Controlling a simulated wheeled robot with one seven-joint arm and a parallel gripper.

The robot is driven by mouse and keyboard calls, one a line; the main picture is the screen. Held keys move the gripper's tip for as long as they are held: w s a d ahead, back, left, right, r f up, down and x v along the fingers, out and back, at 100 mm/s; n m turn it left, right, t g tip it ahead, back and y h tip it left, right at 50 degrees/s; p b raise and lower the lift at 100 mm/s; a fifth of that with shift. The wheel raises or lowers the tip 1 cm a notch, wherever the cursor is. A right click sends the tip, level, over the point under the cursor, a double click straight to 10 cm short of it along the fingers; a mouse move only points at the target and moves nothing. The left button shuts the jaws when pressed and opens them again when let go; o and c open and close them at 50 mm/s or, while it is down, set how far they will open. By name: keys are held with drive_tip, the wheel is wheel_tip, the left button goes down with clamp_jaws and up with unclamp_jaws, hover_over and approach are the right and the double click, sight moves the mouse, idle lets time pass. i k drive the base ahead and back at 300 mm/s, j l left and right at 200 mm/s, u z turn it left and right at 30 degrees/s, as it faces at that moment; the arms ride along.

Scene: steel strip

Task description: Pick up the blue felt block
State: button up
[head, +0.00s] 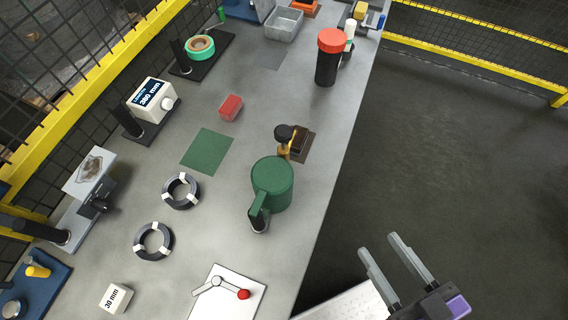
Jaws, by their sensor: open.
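I cannot make out a blue felt block for certain in the head view. A red block (231,107) lies on the grey steel bench (222,205), just above a flat green mat (206,151). My gripper (380,245) is at the lower right, off the bench's right edge and over the floor. Its two grey fingers are apart, with nothing between them.
A green canister with a handle (272,182) and a brown clamp-like item (300,146) stand near the right edge. Two dark rings (181,191) lie to the left. A red-topped black cylinder (328,62) stands farther back. Yellow-railed mesh fence borders the left.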

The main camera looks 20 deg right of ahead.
sight(297, 147)
drive_tip(key=l+u, duration=0.15)
drive_tip(key=l, duration=0.55)
drive_tip(key=k+l+u, duration=0.1)
drive_tip(key=l, duration=0.55)
drive_tip(key=k+l+u, duration=0.15)
drive_tip(key=l, duration=0.55)
